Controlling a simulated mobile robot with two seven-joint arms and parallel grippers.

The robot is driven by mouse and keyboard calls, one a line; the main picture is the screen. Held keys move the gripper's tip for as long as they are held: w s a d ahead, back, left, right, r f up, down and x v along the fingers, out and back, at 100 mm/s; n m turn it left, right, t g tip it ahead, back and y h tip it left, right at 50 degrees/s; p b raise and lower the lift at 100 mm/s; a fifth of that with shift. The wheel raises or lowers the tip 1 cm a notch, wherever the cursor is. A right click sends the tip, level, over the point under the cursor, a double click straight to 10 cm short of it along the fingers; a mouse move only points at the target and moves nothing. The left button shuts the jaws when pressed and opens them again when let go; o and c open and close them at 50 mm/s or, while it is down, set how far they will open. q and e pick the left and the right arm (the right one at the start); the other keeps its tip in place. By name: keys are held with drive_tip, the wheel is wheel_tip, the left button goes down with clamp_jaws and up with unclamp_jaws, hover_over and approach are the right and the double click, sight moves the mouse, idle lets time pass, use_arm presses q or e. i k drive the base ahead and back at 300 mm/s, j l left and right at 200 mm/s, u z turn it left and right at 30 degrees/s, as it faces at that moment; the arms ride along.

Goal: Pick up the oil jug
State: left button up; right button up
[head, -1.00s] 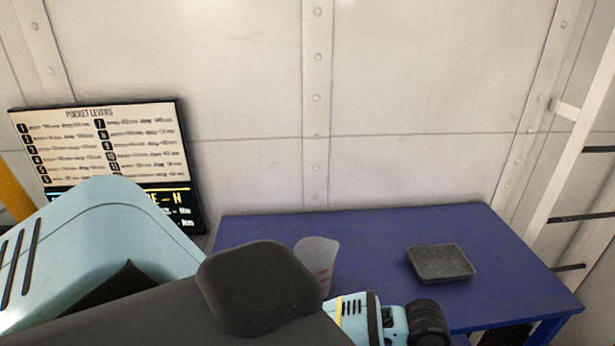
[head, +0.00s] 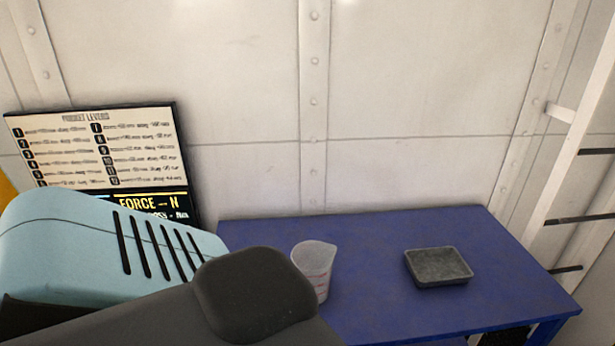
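A translucent jug with red markings (head: 315,268) stands upright on the blue table (head: 400,317), near its left part. It looks like a measuring jug, and its lower left side is partly hidden by my arm. My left arm comes in from the left, with a light blue cover and a dark grey link in front of the table. The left gripper is not visible. My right gripper is not visible either.
A shallow dark grey tray (head: 438,267) lies on the table to the right of the jug. A board with printed text (head: 100,150) leans at the back left. A riveted white wall stands behind, and a white ladder-like frame (head: 560,150) is at the right.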

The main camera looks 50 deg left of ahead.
sight(315, 259)
drive_tip(key=u, duration=0.5)
drive_tip(key=i+u, duration=0.1)
drive_tip(key=u, duration=0.4)
drive_tip(key=l+u, duration=0.1)
drive_tip(key=u, duration=0.4)
drive_tip(key=i+l+u, duration=0.1)
drive_tip(key=u, duration=0.4)
drive_tip(key=i, duration=0.45)
drive_tip(key=k+l+z, duration=0.1)
drive_tip(key=z, duration=0.25)
drive_tip(key=k+l+z, duration=0.1)
drive_tip(key=z, duration=0.25)
drive_tip(key=k+l+z, duration=0.1)
drive_tip(key=z, duration=0.2)
drive_tip(key=u, duration=1.15)
